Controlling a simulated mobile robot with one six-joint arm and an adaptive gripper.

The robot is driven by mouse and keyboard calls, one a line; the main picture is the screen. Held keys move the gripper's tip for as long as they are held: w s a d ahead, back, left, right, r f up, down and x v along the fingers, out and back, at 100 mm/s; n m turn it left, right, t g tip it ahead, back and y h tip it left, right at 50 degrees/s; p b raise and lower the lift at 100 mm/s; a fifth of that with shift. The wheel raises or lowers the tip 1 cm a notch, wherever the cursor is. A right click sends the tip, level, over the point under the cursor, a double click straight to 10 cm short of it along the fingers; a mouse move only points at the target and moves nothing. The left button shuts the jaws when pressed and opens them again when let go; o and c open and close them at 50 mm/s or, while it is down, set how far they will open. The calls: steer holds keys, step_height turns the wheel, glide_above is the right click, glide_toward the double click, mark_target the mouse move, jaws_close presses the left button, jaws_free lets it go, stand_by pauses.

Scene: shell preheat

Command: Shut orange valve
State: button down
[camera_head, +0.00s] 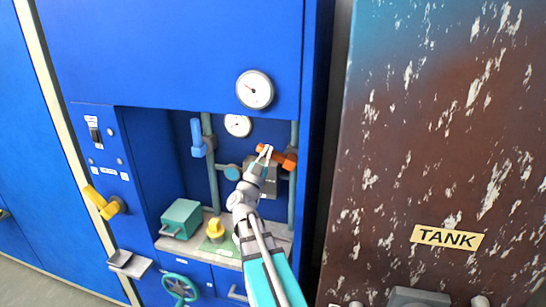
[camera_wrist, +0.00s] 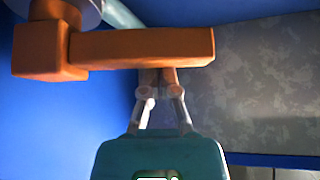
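The orange valve handle (camera_head: 289,163) is on the right pipe inside the blue cabinet's recess, sloping slightly down to the right in the head view. In the wrist view the orange handle (camera_wrist: 140,47) is a thick bar lying nearly level across the upper part, with its hub end at the left. My gripper (camera_head: 266,150) reaches up to the handle's left part. In the wrist view the gripper's fingers (camera_wrist: 159,78) lean together, close to each other, and their tips meet the bar's lower edge. The bar does not lie between them. Whether they touch it I cannot tell.
A blue valve handle (camera_head: 196,138) is on the left pipe. Two gauges (camera_head: 255,90) are above. A teal box (camera_head: 181,218) and a yellow-topped item (camera_head: 215,229) stand on the recess floor. A yellow handle (camera_head: 103,202) juts from the left panel. A rusty tank (camera_head: 440,150) stands at right.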

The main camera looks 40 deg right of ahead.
steer(key=f+n+t+b, duration=0.1)
steer(key=n, duration=0.1)
steer(key=f+n+t+y+b, duration=0.1)
steer(key=n+t, duration=0.1)
steer(key=w+f+n+t+y+b, duration=0.1)
steer(key=shift+a+n+t, duration=0.3)
steer(key=shift+n, duration=0.1)
steer(key=shift+s+f, duration=0.1)
steer(key=b+v, duration=0.6)
steer(key=v, duration=0.4)
steer(key=shift+s, duration=0.2)
steer(key=shift+w, duration=0.1)
stand_by(0.8)
